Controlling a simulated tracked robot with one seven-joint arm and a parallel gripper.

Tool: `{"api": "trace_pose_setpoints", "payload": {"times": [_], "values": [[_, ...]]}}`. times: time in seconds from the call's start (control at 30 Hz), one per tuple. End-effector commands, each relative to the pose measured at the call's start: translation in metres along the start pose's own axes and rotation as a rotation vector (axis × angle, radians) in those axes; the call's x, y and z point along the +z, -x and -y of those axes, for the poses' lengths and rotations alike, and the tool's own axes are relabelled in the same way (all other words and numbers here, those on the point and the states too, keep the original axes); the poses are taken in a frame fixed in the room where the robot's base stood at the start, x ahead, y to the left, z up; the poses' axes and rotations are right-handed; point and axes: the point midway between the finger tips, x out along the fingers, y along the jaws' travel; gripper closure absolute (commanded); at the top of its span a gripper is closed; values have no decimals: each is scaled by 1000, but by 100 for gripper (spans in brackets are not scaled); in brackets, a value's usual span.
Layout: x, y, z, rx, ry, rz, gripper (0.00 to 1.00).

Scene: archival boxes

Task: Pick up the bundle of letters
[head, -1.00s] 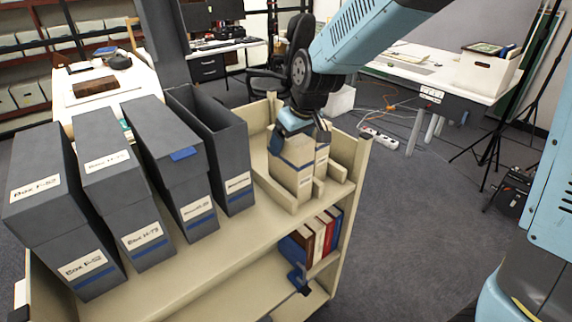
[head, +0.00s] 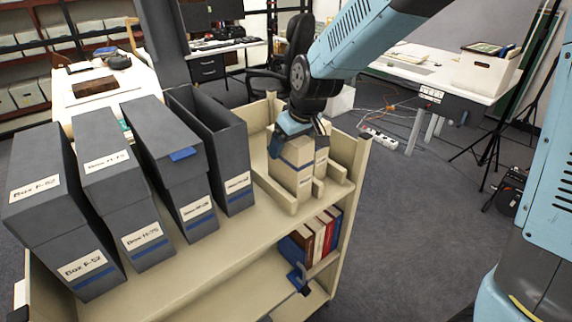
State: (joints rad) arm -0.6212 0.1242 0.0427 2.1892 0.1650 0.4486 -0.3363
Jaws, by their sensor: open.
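A cream bundle with a blue band and a small label (head: 291,173) stands upright in a low cream holder (head: 277,195) at the right end of the cart's top shelf. A second, similar cream block (head: 321,157) stands close beside it on the right. I take these to be letter bundles, but cannot read their labels. My gripper (head: 297,138) is open and points down at the top of the left bundle. One blue finger is at the bundle's upper left and another part shows to the right. Contact with the bundle cannot be made out.
Several grey archival boxes (head: 180,160) stand left of the bundles, and the nearest one (head: 222,150) is open-topped. Raised cream end walls of the cart (head: 348,155) bound the holder. Books (head: 318,238) stand on the lower shelf. The shelf front (head: 170,275) is clear.

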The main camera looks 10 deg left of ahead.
Motion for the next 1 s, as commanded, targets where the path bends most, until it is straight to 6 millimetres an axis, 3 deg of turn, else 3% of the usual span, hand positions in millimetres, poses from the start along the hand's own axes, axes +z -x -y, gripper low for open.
{"api": "trace_pose_setpoints", "payload": {"times": [0.2,1.0], "values": [[0,0,0,0,0,0,15],[0,0,0,0,1,0,91]]}}
